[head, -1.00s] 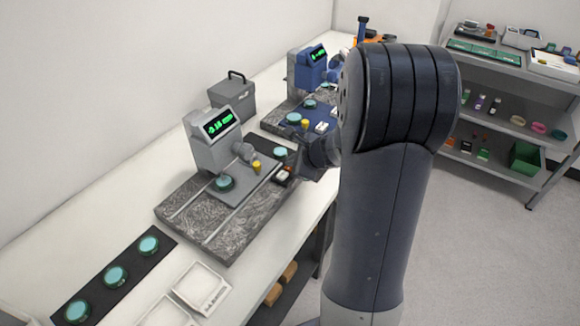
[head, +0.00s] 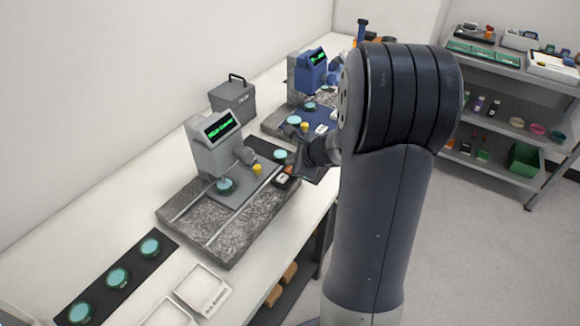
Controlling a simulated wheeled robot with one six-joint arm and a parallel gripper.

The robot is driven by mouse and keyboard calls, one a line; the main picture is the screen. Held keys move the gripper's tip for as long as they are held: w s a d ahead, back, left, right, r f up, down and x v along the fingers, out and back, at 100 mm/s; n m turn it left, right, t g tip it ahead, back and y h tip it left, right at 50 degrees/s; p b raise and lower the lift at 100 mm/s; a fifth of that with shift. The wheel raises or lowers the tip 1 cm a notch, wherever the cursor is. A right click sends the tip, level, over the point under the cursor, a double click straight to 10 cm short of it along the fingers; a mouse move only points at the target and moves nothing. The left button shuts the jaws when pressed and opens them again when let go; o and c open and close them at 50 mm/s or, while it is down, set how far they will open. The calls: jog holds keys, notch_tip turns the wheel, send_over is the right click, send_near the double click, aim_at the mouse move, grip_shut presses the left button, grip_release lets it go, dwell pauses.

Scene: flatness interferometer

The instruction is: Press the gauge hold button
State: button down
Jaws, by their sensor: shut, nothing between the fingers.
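The grey gauge (head: 216,142) stands on a speckled stone plate (head: 180,222) on the bench, its green display lit but too small to read for certain. A small dark box (head: 284,182) with orange and white marks lies at the plate's right edge; I cannot tell whether it carries the hold button. My arm hides part of the area to the right.
A second, blue gauge (head: 310,71) stands on another stone plate behind. A grey case (head: 233,99) sits between the gauges near the wall. Teal discs lie on a black strip (head: 66,312) at front left, beside white trays (head: 202,290). A shelf unit stands at right.

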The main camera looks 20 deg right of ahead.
notch_tip(320, 180, up, 5)
jog(key=p, duration=0.4)
dwell(0.3)
dwell(0.7)
